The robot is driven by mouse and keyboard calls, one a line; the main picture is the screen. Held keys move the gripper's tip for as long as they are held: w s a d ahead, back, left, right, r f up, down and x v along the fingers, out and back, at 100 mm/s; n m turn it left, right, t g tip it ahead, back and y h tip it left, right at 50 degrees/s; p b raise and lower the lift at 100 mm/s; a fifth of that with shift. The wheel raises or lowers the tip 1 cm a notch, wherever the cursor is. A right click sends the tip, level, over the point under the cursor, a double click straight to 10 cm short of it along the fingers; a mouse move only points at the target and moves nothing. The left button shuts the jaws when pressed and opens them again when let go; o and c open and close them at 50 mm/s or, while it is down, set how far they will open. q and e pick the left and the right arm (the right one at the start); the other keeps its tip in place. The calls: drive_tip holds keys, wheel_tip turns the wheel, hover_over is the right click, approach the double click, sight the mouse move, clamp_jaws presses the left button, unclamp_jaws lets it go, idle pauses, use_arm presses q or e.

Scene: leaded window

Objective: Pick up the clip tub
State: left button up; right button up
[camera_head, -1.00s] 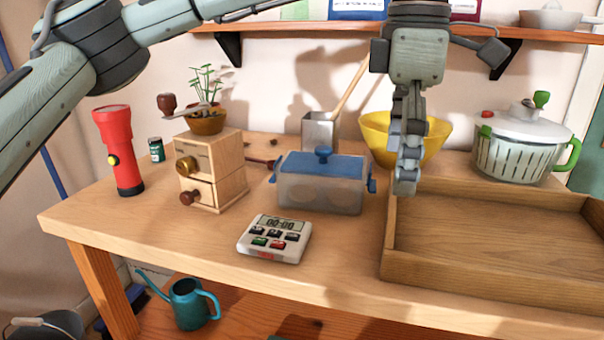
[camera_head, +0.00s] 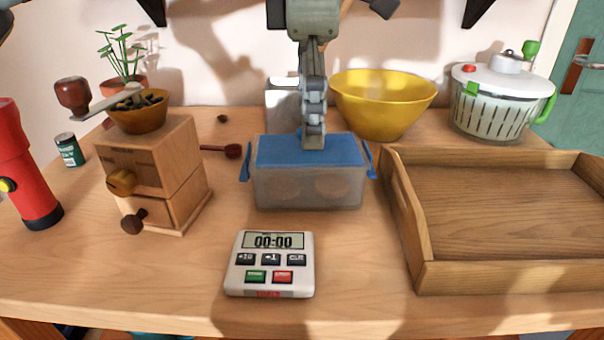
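The clip tub (camera_head: 308,188) is a grey, see-through box with a blue lid (camera_head: 275,151) and blue side clips (camera_head: 245,163). It stands on the table, with pale round shapes showing through its front. The lid's knob is hidden behind the fingers.
A white timer (camera_head: 270,279) lies in front of the tub. A wooden tray (camera_head: 505,277) is at right and a coffee grinder (camera_head: 172,165) at left. A metal container (camera_head: 283,106), a yellow bowl (camera_head: 384,105) and a salad spinner (camera_head: 497,107) stand behind. A red flashlight (camera_head: 24,170) stands far left.

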sight(308, 156)
use_arm(q)
wheel_tip(308, 156, down, 6)
drive_tip(key=shift+w+r, duration=0.1)
drive_tip(key=c, duration=1)
wheel_tip(308, 156, up, 10)
drive_tip(key=shift+c, duration=0.3)
